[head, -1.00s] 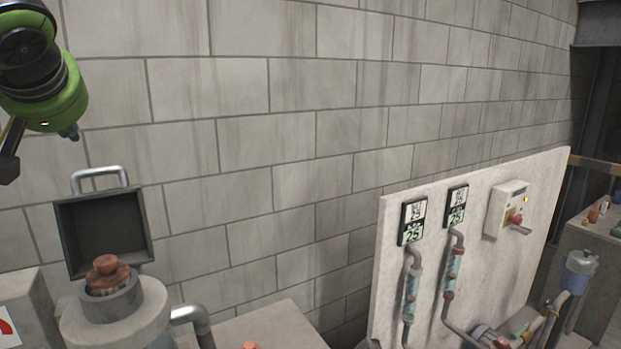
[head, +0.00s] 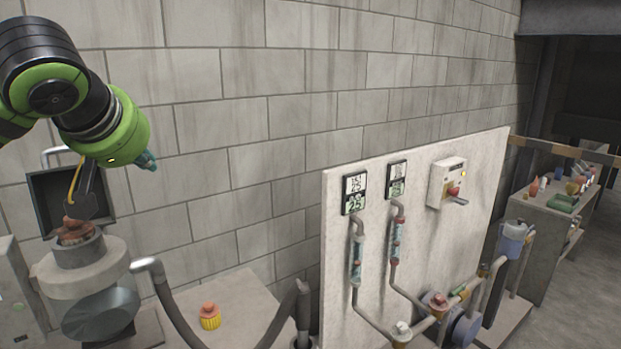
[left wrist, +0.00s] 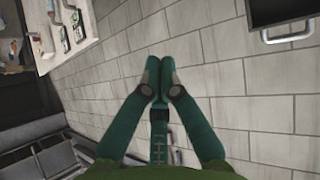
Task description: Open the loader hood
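The loader hood (head: 40,198) is a dark square lid with a pale rim. It stands raised behind the round loader top (head: 85,262), which holds an orange-brown knobbed piece (head: 76,231). The hood's metal handle (head: 60,154) is at its top edge, partly behind my arm. The hood (left wrist: 275,10) and handle (left wrist: 288,36) also show at the upper right of the left wrist view. My left gripper (head: 147,162) is to the right of the hood, apart from it. In the left wrist view its teal fingertips (left wrist: 159,84) meet with nothing between them. My right gripper is not in view.
A pale panel (head: 345,255) with two gauges, pipes and a switch box (head: 446,183) stands to the right. An orange-and-yellow cap (head: 209,316) lies on the bench. A grey cart (head: 540,215) with small objects is at far right. The block wall is close behind.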

